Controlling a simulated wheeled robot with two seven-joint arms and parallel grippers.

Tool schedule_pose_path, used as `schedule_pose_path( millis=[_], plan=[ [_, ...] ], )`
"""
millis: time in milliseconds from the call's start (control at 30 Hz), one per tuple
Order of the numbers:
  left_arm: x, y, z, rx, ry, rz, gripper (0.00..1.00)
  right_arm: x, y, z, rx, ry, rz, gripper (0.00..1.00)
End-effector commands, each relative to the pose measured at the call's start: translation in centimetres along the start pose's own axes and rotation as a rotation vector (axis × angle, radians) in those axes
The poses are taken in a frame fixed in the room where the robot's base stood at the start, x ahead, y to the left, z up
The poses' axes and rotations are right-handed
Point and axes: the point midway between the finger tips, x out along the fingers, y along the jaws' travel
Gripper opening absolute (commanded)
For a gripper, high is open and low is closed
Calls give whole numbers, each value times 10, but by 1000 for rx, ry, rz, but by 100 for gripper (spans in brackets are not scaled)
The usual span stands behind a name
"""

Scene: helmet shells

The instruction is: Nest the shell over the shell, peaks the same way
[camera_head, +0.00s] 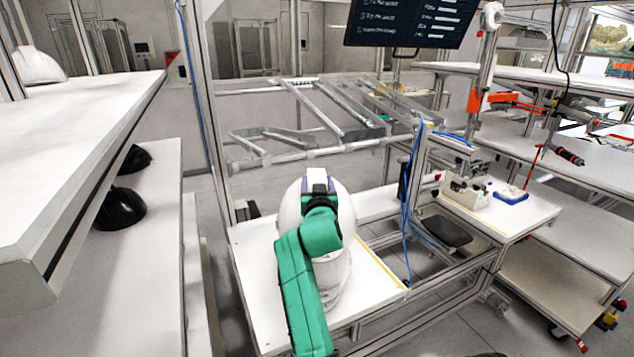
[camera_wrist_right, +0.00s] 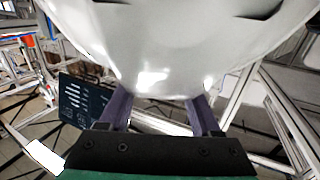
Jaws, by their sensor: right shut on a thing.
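A white helmet shell (camera_head: 290,208) is over the white table (camera_head: 250,265); my right arm covers much of it in the head view. My right gripper (camera_head: 318,182) is at the top of this shell, shut on it. The shell fills the upper part of the right wrist view (camera_wrist_right: 160,45), between the purple fingers (camera_wrist_right: 160,108). Lower down, more white shell surface (camera_head: 337,275) shows beside my green arm, with a rim-like line above it; it looks like a second shell underneath. Peak directions and how far the two overlap are hidden. My left gripper is not in view.
A white shell (camera_head: 38,66) sits on the upper left shelf (camera_head: 75,145). Dark shells (camera_head: 120,209) lie on the lower shelf. A metal frame rack (camera_head: 320,115) stands behind the table. A side table with small bins (camera_head: 468,190) is at the right. The table's left front is bare.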

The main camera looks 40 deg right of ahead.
Motion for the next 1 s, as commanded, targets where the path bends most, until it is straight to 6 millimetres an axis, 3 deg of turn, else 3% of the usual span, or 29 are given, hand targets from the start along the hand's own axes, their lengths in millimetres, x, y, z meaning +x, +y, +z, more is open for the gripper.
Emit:
schedule_pose_path(
  millis=[33, 200, 500, 1000],
  plan=[
    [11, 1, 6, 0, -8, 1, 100, 0, 0, 11, 0, 3, 0, 0],
    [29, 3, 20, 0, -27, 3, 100, 0, 0, 32, 0, 3, 0, 0],
    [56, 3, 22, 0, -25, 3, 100, 1, 0, 63, 0, 3, 0, 0],
    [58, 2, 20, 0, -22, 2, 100, 1, 0, 66, 0, 4, 0, 0]
  ],
)
